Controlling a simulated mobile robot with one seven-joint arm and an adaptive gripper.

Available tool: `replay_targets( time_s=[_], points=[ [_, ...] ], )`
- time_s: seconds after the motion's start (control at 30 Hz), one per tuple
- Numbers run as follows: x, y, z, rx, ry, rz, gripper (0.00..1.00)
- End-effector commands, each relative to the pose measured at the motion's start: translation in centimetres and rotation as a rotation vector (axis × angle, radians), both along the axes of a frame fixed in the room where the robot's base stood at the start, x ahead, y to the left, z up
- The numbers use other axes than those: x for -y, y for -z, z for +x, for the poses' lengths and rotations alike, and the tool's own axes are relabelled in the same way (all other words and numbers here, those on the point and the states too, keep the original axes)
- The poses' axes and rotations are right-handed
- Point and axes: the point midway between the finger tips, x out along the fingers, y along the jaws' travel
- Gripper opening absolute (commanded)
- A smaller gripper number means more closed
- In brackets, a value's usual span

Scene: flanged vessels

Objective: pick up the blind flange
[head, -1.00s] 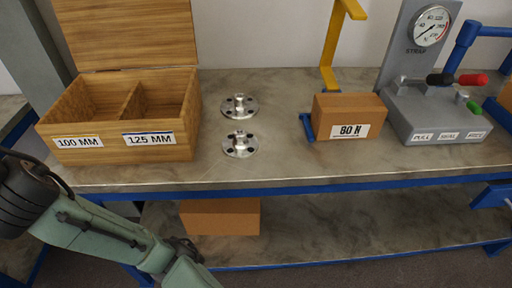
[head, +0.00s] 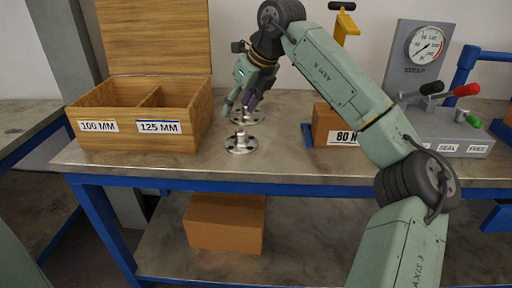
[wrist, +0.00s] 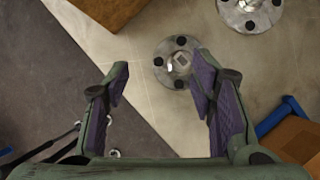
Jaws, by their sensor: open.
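Two round metal flanges with bolt holes and raised centres lie flat on the bench. The near flange (head: 241,144) is in full view; it also shows in the wrist view (wrist: 177,64), just beyond and between my fingertips, nearer the right one. The far flange (head: 247,117) is partly covered by my gripper in the head view; its disc shows at the wrist view's top right (wrist: 251,12). I cannot tell which is the blind flange. My gripper (head: 239,107) is open and empty, above the bench; its spread fingers show in the wrist view (wrist: 160,67).
A wooden box (head: 183,144) with compartments labelled 100 MM and 125 MM stands left. A gauge stand (head: 405,62) is farther right. Another carton (head: 226,222) sits on the lower shelf.

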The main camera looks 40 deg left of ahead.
Motion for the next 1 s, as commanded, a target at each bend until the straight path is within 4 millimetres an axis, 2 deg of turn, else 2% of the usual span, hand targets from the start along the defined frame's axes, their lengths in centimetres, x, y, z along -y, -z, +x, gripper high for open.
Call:
replay_targets(
  time_s=[0.1, 0.17, 0.4, 0.67, 0.9, 1.0],
  points=[
    [1.7, 0.4, 1.3, 0.040, 0.043, -0.099, 0.51],
    [1.8, 1.0, 1.6, 0.044, 0.049, -0.115, 0.51],
    [0.4, 4.4, 1.9, 0.042, 0.046, -0.115, 0.51],
    [-0.4, 6.3, 2.3, 0.041, 0.047, -0.113, 0.51],
    [-1.7, 9.4, 3.1, 0.041, 0.044, -0.112, 0.51],
    [-2.0, 10.1, 3.1, 0.042, 0.044, -0.112, 0.51]
  ],
)
